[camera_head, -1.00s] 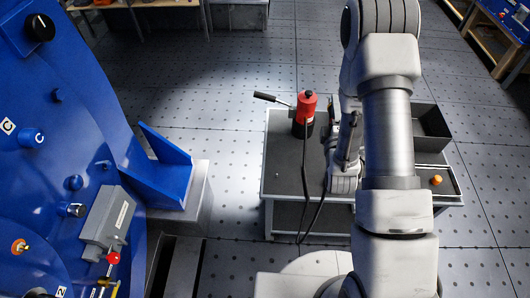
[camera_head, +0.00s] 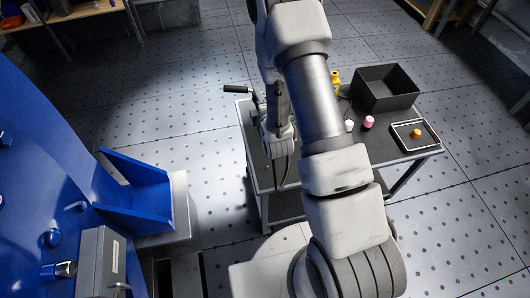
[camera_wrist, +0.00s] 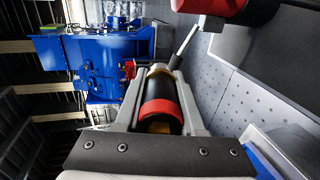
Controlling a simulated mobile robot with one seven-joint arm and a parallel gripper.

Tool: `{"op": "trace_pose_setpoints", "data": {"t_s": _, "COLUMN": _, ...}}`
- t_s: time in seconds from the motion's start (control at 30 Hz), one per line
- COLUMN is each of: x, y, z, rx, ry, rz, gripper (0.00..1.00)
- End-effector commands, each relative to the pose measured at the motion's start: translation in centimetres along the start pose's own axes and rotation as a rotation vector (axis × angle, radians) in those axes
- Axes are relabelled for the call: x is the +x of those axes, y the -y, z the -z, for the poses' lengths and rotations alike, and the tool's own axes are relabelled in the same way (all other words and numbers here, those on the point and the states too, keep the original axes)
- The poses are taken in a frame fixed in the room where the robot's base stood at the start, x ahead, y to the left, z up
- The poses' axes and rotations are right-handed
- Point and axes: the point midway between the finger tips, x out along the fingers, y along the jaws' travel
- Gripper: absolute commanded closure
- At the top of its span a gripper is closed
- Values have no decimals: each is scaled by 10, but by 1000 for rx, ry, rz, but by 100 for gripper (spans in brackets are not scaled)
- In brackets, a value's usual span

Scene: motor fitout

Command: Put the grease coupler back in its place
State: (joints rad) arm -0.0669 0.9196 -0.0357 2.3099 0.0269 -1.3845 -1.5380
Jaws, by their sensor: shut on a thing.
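My gripper (camera_wrist: 158,82) is shut on a black cylindrical piece with a red band and a brass-coloured end, which I take to be the grease coupler (camera_wrist: 161,100). The coupler lies lengthwise between the two grey fingers in the wrist view. A grey rod or hose appears to run from near its far end towards a red body (camera_wrist: 207,5) at the top edge; I cannot tell whether they are joined. In the head view my wrist hangs over the left part of the cart, and the coupler cannot be made out.
The cart (camera_head: 258,160) holds a black bin (camera_head: 386,88), a shallow tray (camera_head: 400,142) with an orange knob (camera_head: 416,133), a pink piece (camera_head: 368,122) and a yellow piece (camera_head: 335,80). A black handle (camera_head: 237,89) sticks out left.

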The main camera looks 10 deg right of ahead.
Motion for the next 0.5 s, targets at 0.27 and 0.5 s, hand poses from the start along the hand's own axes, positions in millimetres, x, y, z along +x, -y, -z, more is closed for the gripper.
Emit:
{"op": "trace_pose_setpoints", "data": {"t_s": 0.27, "x": 19, "y": 62, "z": 12, "rx": 0, "ry": 1, "rz": 317, "gripper": 100}}
{"op": "trace_pose_setpoints", "data": {"t_s": 0.5, "x": 18, "y": 99, "z": 17, "rx": 1, "ry": 4, "rz": 585, "gripper": 100}}
